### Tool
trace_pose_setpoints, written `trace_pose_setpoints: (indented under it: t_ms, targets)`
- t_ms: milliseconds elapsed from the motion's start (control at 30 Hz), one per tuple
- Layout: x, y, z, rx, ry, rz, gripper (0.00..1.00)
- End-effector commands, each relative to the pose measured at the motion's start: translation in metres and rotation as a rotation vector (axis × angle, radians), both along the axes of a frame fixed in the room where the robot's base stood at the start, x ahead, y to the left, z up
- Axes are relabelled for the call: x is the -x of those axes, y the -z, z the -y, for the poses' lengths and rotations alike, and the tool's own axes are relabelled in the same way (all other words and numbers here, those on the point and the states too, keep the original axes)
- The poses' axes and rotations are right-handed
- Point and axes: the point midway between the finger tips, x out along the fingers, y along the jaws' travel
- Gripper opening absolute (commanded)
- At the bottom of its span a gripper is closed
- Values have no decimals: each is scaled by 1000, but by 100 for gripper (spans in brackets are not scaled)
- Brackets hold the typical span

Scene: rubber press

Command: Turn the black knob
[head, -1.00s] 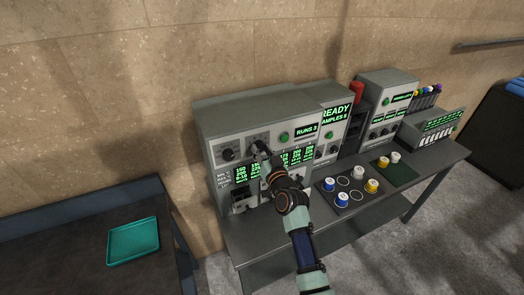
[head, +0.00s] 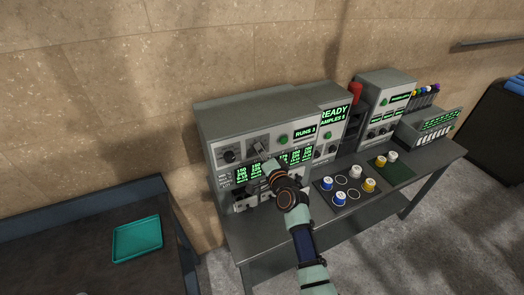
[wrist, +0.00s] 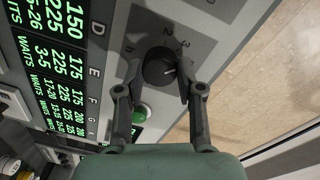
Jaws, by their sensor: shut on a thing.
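The black knob (wrist: 158,67) sits on the grey panel in the wrist view, with a short white mark on its face and a printed scale around it. My gripper (wrist: 158,66) has one finger on each side of the knob and is shut on it. In the head view my gripper (head: 261,151) is at the upper front of the grey machine (head: 250,112), and it mostly hides the knob there. A second black knob (head: 228,156) sits to the left on the same panel, clear of my gripper.
A green button (wrist: 139,112) is close to one finger. Lit green readouts (wrist: 68,80) line the panel. In the head view, white, blue and yellow capped jars (head: 370,185) stand on the bench at right. A teal tray (head: 137,240) lies on the left table.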

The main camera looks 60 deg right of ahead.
Motion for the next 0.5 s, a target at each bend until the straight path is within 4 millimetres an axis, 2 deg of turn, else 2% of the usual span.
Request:
trace_pose_setpoints:
  t_ms: [500]
  targets:
    - [0, -2, 0, -281, 0, 226, 2]
